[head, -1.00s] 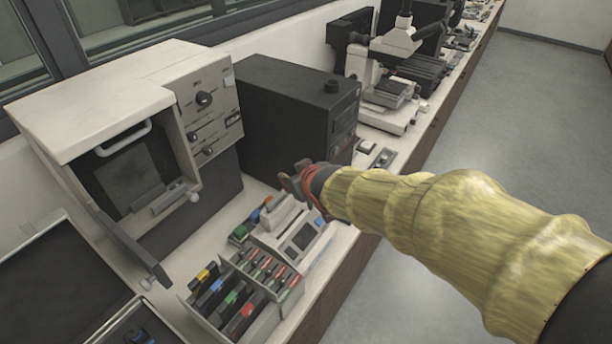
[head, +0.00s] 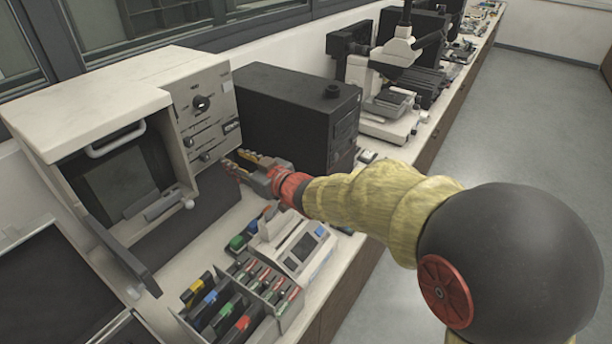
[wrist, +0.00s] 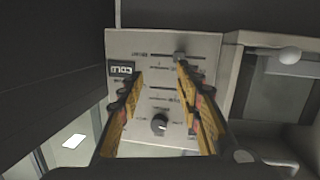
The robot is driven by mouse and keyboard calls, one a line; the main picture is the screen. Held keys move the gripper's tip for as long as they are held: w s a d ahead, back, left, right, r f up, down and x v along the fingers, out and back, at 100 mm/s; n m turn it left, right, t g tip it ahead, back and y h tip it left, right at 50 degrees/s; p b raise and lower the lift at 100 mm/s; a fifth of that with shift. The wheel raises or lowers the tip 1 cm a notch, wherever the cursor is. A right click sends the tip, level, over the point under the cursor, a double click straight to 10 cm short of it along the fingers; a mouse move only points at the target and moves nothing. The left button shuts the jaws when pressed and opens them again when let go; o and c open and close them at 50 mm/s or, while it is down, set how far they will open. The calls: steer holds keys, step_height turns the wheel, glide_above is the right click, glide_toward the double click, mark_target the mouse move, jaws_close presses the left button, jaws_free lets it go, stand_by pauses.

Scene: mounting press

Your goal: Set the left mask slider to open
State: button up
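The pale press unit's control panel (head: 212,112) carries a dark round dial (head: 201,102) and slider slots. One small slider knob (head: 190,141) sits at the left of its slot, and a lower knob (head: 205,156) sits below it. My gripper (head: 236,164) is just right of the panel's lower part, its fingers apart. In the wrist view the panel appears upside down, and my open, empty gripper (wrist: 158,72) faces it. A slider knob (wrist: 180,56) shows just beyond the right fingertip; contact cannot be told. The labels are too small to read, so I cannot tell which slider is the left mask.
A black box (head: 300,112) stands right of the panel. Below my gripper are a white device with a screen (head: 300,247) and a rack of coloured cartridges (head: 232,305). The press door (head: 115,240) hangs open at left. A microscope (head: 385,85) stands farther back.

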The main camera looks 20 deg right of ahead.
mark_target(189, 145)
steer(key=w+a+r+y, duration=0.1)
steer(key=a, duration=0.2)
steer(key=w+a+r+y+b, duration=0.1)
steer(key=a+r, duration=0.1)
steer(key=a, duration=0.2)
steer(key=w+a+r+y+b, duration=0.1)
steer(key=w+a, duration=0.1)
steer(key=a, duration=0.1)
steer(key=shift+w+a+r+n, duration=0.1)
steer(key=shift+a+r+n, duration=0.1)
steer(key=shift+r+n, duration=0.15)
steer(key=d, duration=0.2)
steer(key=shift+w+d+r, duration=0.1)
steer(key=shift+w+d, duration=0.25)
steer(key=shift+w, duration=0.05)
steer(key=p+v, duration=0.2)
steer(key=v, duration=0.5)
steer(key=s+d+f+m+g+h+p, duration=0.2)
steer(key=s+d+f+m+h, duration=0.15)
steer(key=d+f+h, duration=0.7)
steer(key=s+d+r+m+g+p, duration=0.2)
steer(key=s+d+r+p, duration=0.3)
steer(key=s+r, duration=0.3)
steer(key=shift+s+d+r+p, duration=0.3)
steer(key=shift+s+d, duration=0.35)
steer(key=shift+s, duration=0.7)
